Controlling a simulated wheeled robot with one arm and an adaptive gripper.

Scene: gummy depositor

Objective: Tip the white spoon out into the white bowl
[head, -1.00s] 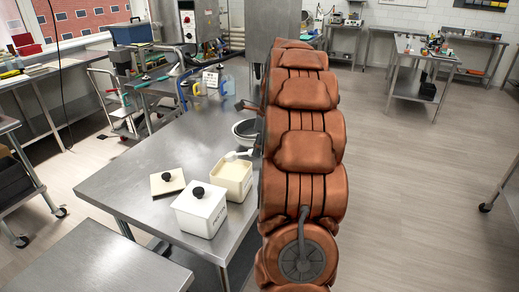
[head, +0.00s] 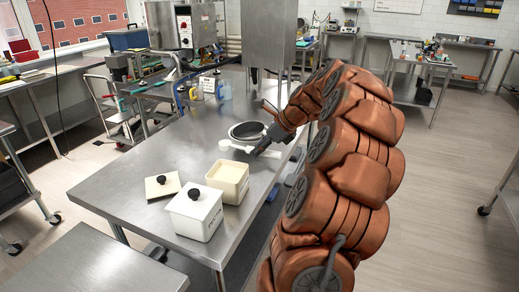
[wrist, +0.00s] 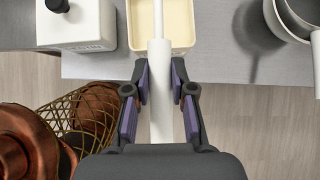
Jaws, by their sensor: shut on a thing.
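My gripper (head: 262,149) is shut on the handle of the white spoon (head: 234,147). In the wrist view, the fingers (wrist: 160,90) press on both sides of the thick white handle (wrist: 160,105). The spoon's head shows in the head view near the far edge of the open cream tub, apparently raised above it; what it holds cannot be seen. In the wrist view, a round vessel (wrist: 276,22) is partly cut off at the upper right, apart from the spoon.
The open cream tub (head: 242,192) stands beside a lidded white box (head: 194,228). A loose lid (head: 154,190) with a black knob lies to their left. The steel table (head: 120,180) has free room at left.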

